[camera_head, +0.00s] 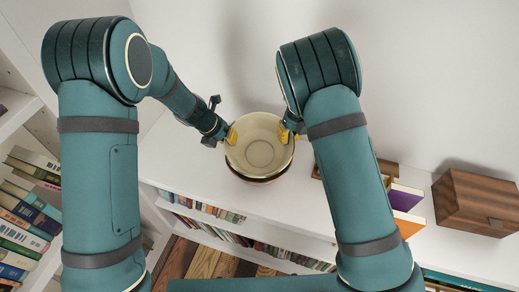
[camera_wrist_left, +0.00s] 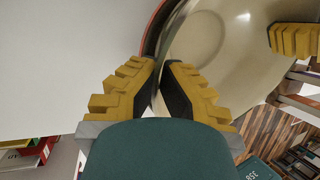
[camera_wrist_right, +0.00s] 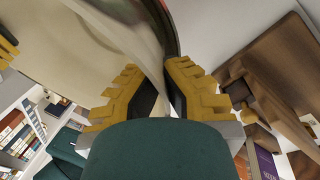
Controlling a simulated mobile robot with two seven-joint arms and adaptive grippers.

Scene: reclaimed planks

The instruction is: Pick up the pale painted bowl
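The pale painted bowl (camera_head: 259,153) is cream inside and sits upright on or just above a dark reddish bowl (camera_head: 262,181), whose edge shows below it; I cannot tell whether they touch. My left gripper (camera_head: 231,136) is at the pale bowl's left rim. In the left wrist view its yellow fingers (camera_wrist_left: 159,66) are closed around the wall of the pale bowl (camera_wrist_left: 215,45). My right gripper (camera_head: 286,133) is at the right rim. In the right wrist view its fingers (camera_wrist_right: 163,70) pinch the wall of the pale bowl (camera_wrist_right: 75,45).
The bowls are over a white shelf top (camera_head: 200,165). A brown wooden box (camera_head: 474,201) stands at the right, with a purple book (camera_head: 405,197) nearer. Books fill the shelves below and at left (camera_head: 25,230). A wall rises close behind.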

